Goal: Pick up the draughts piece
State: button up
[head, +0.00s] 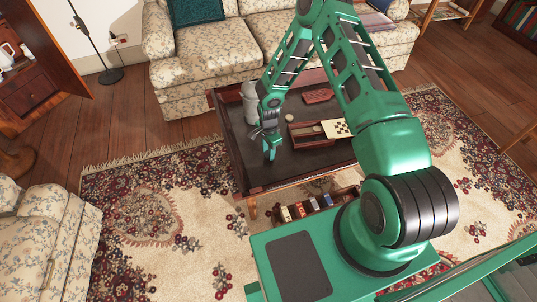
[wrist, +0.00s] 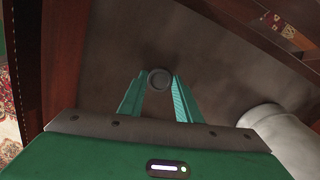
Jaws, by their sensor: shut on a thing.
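The draughts piece (wrist: 160,79) is a small dark round disc with a raised rim, seen in the wrist view between the fingertips. My gripper (wrist: 159,84) is shut on it, with one green finger on each side. The dark top of the coffee table (wrist: 215,55) lies beneath; I cannot tell whether the piece touches it. In the head view my gripper (head: 270,152) points down over the left part of the table (head: 240,162). The piece cannot be made out there.
A pale grey vase-like object (head: 249,103) stands left on the table and shows close by in the wrist view (wrist: 282,135). A wooden box (head: 304,134), a checkered board (head: 337,128), a small round item (head: 289,117) and a red object (head: 318,96) are also on it. The table has a raised rim.

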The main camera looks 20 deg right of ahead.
jog(key=r, duration=0.2)
jog(key=s+r, duration=0.1)
jog(key=shift+s+a, duration=0.1)
jog(key=shift+a, duration=0.15)
jog(key=s+a+r, duration=0.3)
jog(key=s+r, duration=0.3)
jog(key=s, duration=0.3)
jog(key=shift+s+a, duration=0.3)
jog(key=shift+s, duration=0.05)
jog(key=shift+w, duration=0.1)
